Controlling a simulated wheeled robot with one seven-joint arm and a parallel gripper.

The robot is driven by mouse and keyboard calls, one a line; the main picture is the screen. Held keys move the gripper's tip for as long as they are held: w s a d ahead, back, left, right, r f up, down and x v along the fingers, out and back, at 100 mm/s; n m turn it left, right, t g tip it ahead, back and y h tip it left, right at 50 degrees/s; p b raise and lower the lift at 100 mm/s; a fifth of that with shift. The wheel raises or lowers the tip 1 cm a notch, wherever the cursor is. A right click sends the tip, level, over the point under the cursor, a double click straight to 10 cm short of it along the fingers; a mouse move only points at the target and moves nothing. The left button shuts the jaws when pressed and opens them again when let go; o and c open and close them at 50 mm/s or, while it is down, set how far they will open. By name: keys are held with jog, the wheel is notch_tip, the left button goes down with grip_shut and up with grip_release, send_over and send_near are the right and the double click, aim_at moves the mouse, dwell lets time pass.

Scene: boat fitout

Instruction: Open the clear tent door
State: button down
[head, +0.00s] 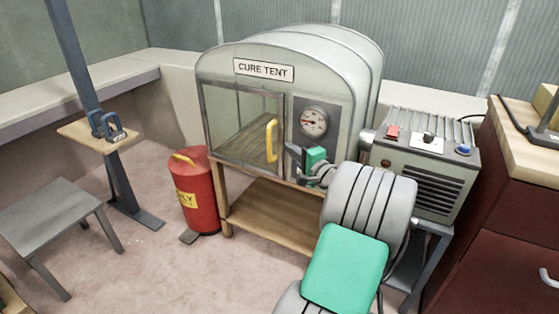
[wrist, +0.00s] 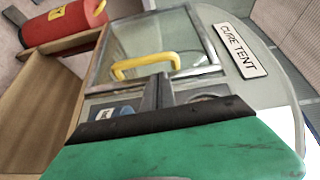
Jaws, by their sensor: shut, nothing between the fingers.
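The cure tent (head: 300,75) stands on a wooden stand, a rounded grey box with a "CURE TENT" label. Its clear door (head: 235,125) is a framed see-through panel on the left of the front, and it looks closed. A yellow handle (head: 271,141) stands upright at the door's right edge. The handle also shows in the wrist view (wrist: 146,65), with the door glass (wrist: 150,35) behind it. My gripper (head: 297,153) is shut and empty, just right of the handle and below the gauge. In the wrist view its fingertips (wrist: 158,82) appear close to the handle; contact cannot be told.
A round gauge (head: 313,122) sits on the panel right of the door. A red bin (head: 196,190) stands left of the stand. A grey machine with buttons (head: 420,160) is at right.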

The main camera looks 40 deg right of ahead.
aim_at(278, 135)
jog(key=shift+m, duration=0.3)
jog(key=w+d, duration=0.1)
jog(key=w, duration=0.2)
jog(key=w+d+b, duration=0.1)
jog(key=w, duration=0.5)
jog(key=shift+w+d+r+b, duration=0.1)
jog(key=shift+d+r+b, duration=0.05)
jog(key=shift+d+b, duration=0.2)
